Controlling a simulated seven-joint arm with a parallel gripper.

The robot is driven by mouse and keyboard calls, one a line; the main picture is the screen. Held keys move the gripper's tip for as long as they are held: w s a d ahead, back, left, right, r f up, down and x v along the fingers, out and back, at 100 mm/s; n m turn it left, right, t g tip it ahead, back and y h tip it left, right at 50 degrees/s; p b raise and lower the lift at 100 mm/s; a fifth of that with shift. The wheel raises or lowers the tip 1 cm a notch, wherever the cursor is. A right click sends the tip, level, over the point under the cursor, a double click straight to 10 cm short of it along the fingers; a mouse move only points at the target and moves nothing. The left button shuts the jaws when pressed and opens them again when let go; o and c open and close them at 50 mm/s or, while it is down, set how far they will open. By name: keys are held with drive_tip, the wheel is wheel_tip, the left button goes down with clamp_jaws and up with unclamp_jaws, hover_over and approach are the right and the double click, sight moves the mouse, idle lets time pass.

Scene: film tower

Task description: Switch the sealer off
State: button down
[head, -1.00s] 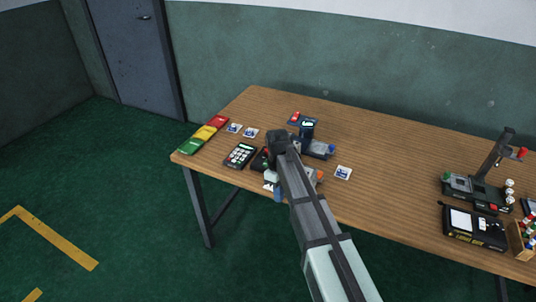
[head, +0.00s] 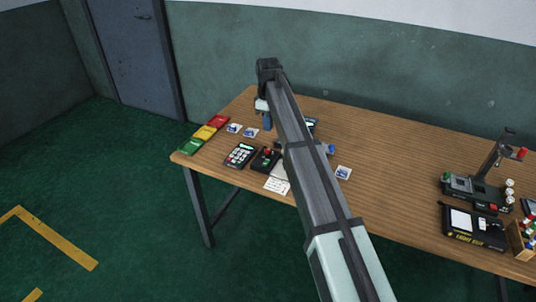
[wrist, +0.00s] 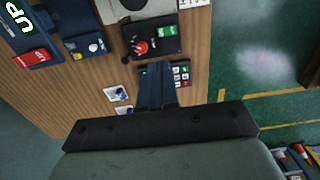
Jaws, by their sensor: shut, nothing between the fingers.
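No label readable as "sealer" shows. A small black control box (head: 265,160) with a red knob and a green part lies near the table's front edge; it also shows in the wrist view (wrist: 166,46). Its switch position is too small to tell. A dark machine (head: 311,125) with a blue knob (head: 331,149) stands behind it, largely hidden by my arm. My gripper (head: 267,126) is above the table, beyond the box. In the wrist view its blue fingers (wrist: 157,68) are together and empty, overlapping a keypad (wrist: 181,75) in the picture.
Red, yellow and green blocks (head: 205,133) line the left table edge. Small picture cards (head: 234,128) lie beside them. A white sheet (head: 277,186) lies at the front edge. A stand with a red-tipped lever (head: 492,165) is far right. The table's middle right is clear.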

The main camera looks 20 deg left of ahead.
sight(268, 160)
drive_tip(key=shift+f, duration=0.1)
wheel_tip(268, 160, down, 14)
drive_tip(key=shift+r, duration=0.1)
idle(0.6)
drive_tip(key=shift+f, duration=0.25)
drive_tip(key=shift+s, duration=0.15)
idle(0.4)
drive_tip(key=shift+s+r, duration=0.3)
drive_tip(key=shift+s, duration=0.3)
drive_tip(key=shift+r, duration=0.15)
wheel_tip(268, 160, up, 14)
idle(0.4)
